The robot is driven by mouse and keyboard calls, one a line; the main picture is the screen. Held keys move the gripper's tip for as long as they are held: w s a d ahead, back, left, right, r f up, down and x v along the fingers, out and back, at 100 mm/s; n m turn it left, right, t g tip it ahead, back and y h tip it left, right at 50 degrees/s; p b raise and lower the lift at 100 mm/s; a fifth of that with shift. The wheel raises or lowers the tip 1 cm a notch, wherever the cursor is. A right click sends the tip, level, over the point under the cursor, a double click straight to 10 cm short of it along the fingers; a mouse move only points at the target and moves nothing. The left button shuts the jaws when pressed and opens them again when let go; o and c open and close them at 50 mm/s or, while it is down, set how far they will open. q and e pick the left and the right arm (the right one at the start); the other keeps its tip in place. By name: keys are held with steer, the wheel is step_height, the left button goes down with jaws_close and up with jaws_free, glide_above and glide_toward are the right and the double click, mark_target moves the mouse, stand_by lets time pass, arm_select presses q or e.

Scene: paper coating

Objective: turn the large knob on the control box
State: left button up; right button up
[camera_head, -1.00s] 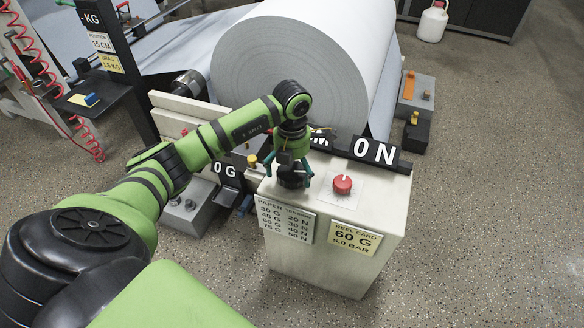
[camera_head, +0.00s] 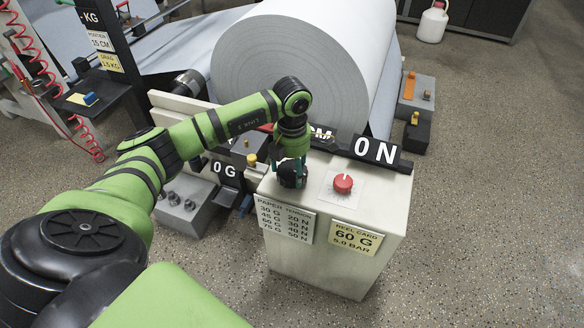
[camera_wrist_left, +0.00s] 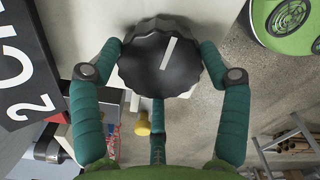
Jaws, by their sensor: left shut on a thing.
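The control box (camera_head: 335,245) is a pale cabinet with a slanted top and labels on its front. The large black knob (camera_head: 292,174) sits on the left of its top. In the left wrist view the large knob (camera_wrist_left: 160,60) has a ridged edge and a white pointer line tilted slightly right of straight up. My left gripper (camera_head: 292,165) is above the knob. In the left wrist view its teal fingers (camera_wrist_left: 160,75) are closed around the knob, touching its sides. A smaller red knob (camera_head: 343,183) is to the right on the same top. My right gripper is not in view.
A black display (camera_head: 375,151) reading "0 N" stands along the box's back edge. A big paper roll (camera_head: 285,60) is behind it. A grey block with knobs (camera_head: 186,205) stands left.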

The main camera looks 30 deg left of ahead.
arm_select(q)
steer(key=shift+f+m, duration=0.2)
steer(key=shift+m, duration=0.3)
steer(key=shift+s+m, duration=0.1)
steer(key=shift+m, duration=0.3)
steer(key=shift+m+b, duration=0.7)
steer(key=shift+m, duration=1.2)
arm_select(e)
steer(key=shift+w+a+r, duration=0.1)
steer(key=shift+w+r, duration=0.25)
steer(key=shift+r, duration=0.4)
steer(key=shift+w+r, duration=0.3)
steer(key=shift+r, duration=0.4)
arm_select(q)
steer(key=o, duration=1.2)
steer(key=shift+c, duration=0.2)
steer(key=shift+r, duration=0.15)
